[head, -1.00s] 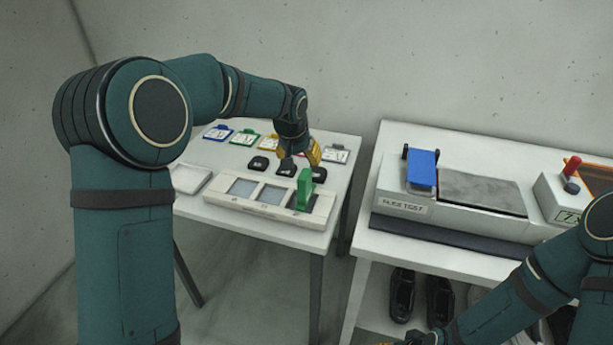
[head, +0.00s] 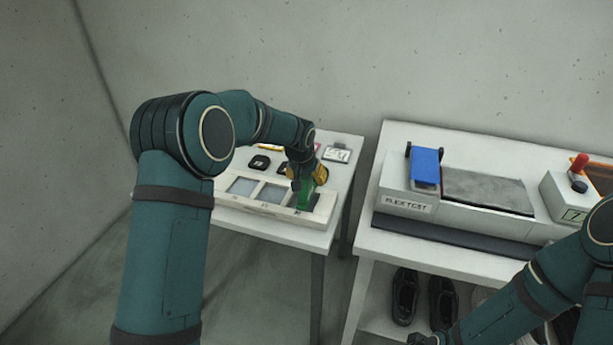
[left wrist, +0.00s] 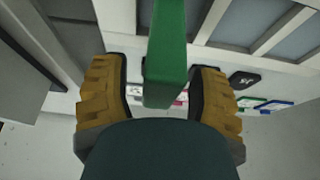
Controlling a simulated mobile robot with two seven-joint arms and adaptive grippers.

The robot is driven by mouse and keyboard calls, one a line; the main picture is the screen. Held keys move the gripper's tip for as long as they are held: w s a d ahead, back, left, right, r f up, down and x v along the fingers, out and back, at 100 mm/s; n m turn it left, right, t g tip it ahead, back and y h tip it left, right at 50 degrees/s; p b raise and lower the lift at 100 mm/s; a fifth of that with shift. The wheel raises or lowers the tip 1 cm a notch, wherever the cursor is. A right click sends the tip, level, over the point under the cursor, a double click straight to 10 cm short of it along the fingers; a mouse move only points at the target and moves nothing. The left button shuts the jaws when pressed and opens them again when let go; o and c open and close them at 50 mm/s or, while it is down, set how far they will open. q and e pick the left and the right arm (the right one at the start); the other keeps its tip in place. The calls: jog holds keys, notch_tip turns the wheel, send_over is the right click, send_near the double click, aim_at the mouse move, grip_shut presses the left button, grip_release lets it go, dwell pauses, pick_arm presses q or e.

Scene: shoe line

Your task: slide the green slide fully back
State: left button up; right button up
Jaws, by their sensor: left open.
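The green slide (head: 305,197) stands upright in the right part of a pale panel (head: 262,209) on the left table. In the left wrist view the green slide (left wrist: 167,60) comes in from the top and its end lies between the two yellow-padded fingers. My left gripper (left wrist: 163,105) is open, with a finger on each side of the slide and gaps showing beside it. In the head view my left gripper (head: 308,180) covers part of the slide.
The panel has grey windows (head: 243,187) left of the slide. Black pieces (head: 259,162) and small cards (head: 337,154) lie behind it. A second table (head: 372,235) on the right bears a tester with a blue block (head: 425,167). Shoes (head: 405,296) stand below.

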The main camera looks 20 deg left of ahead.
pick_arm(q)
grip_shut()
jog(key=shift+a, duration=0.1)
